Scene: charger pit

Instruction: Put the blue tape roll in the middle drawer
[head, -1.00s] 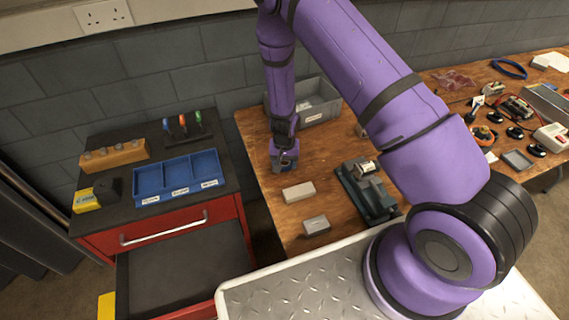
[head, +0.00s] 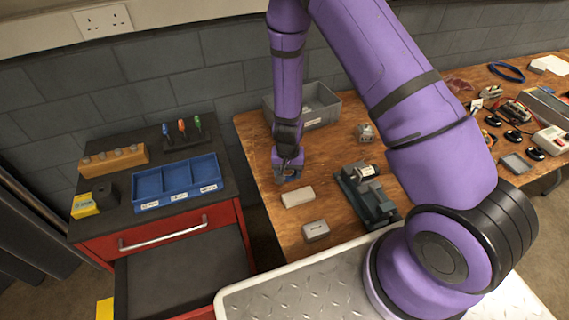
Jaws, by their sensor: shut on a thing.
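My gripper (head: 287,176) is over the wooden bench, left of centre, pointing down. It is shut on a small bluish thing, which I take to be the blue tape roll (head: 290,171); the fingers hide most of it. I cannot tell how far it is above the bench top. The red cabinet has a shut top drawer (head: 165,232) with a silver handle. Below it the middle drawer (head: 183,268) stands pulled out, with a dark, bare floor in view. It is to the left of and nearer than my gripper.
A grey bin (head: 318,108) stands behind my gripper. Two small blocks (head: 297,196) (head: 316,230) and a green-grey vise (head: 368,195) are on the bench nearby. The cabinet top holds a blue divided tray (head: 176,184), a wooden block (head: 114,160), screwdrivers and a yellow box (head: 84,205).

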